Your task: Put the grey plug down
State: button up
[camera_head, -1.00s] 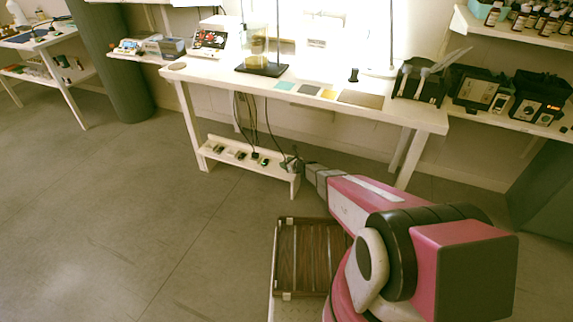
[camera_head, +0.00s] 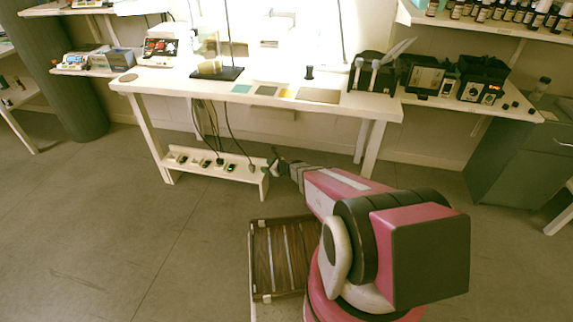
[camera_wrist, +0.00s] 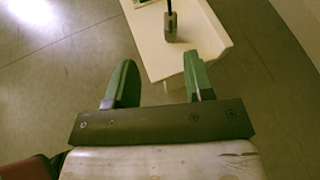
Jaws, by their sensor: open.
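The grey plug (camera_wrist: 171,27) stands on the white low shelf (camera_wrist: 195,50) in the wrist view, with a black cable rising from its top. In the head view the plug (camera_head: 251,168) is small, near the right end of the low shelf (camera_head: 213,172) under the table. My gripper (camera_wrist: 160,80) is open, its two green fingers spread and empty. The plug is beyond the fingertips, apart from them. In the head view my gripper (camera_head: 272,161) is just off the shelf's right end.
Several dark plugs or sockets (camera_head: 206,163) sit along the low shelf, with black cables (camera_head: 213,125) hanging above. The white table (camera_head: 270,92) stands over it. A slatted brown crate (camera_head: 257,270) is beside my arm. The floor at left is clear.

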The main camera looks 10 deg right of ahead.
jog(key=s+d+r+n+g+h, duration=0.4)
jog(key=s+d+r+n, duration=0.3)
jog(key=s+r+n, duration=0.5)
jog(key=s+d+r+n+g+h, duration=0.4)
jog(key=s+d+r+n+h, duration=0.2)
jog(key=s+r+n, duration=0.6)
jog(key=shift+s+d+r+n, duration=0.35)
jog(key=shift+s+d, duration=0.5)
jog(key=shift+d, duration=0.4)
